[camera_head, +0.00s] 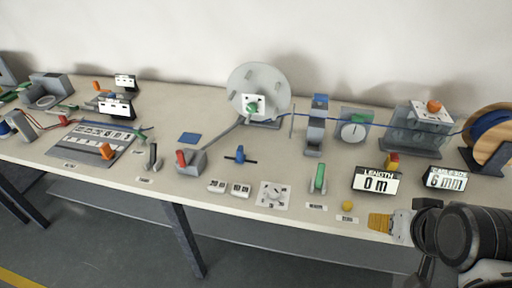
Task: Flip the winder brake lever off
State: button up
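The winder appears to be the pale round disc (270,80) at the back middle, with a white plate and a green knob at its centre. A lever with a red grip (182,158) stands on a grey block (194,164) to its front left; a thin grey bar runs from there toward the disc. A green-handled lever (319,178) and a dark lever (153,156) stand upright near the front edge. Their labels are too small to read, so I cannot tell which is the brake.
A dial plate (274,195), a blue-handled valve (240,155) and a yellow button (347,206) lie along the front. Displays reading 0 m (376,182) and 6 mm (445,179) stand near my gripper. A blue cable runs across the back to a wooden reel (484,146).

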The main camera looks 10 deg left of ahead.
aim_at(153, 148)
jog(key=j+u, duration=0.2)
jog(key=u, duration=0.3)
jog(key=i+j+u, duration=0.1)
jog(key=u, duration=0.4)
jog(key=j+u, duration=0.2)
jog(key=u, duration=0.3)
jog(key=i+j+z, duration=0.1)
jog(key=i, duration=0.3)
jog(key=i+j+z, duration=0.1)
jog(key=i, duration=0.25)
jog(key=i+j+z, duration=0.1)
jog(key=i+j, duration=0.15)
jog(key=i, duration=0.15)
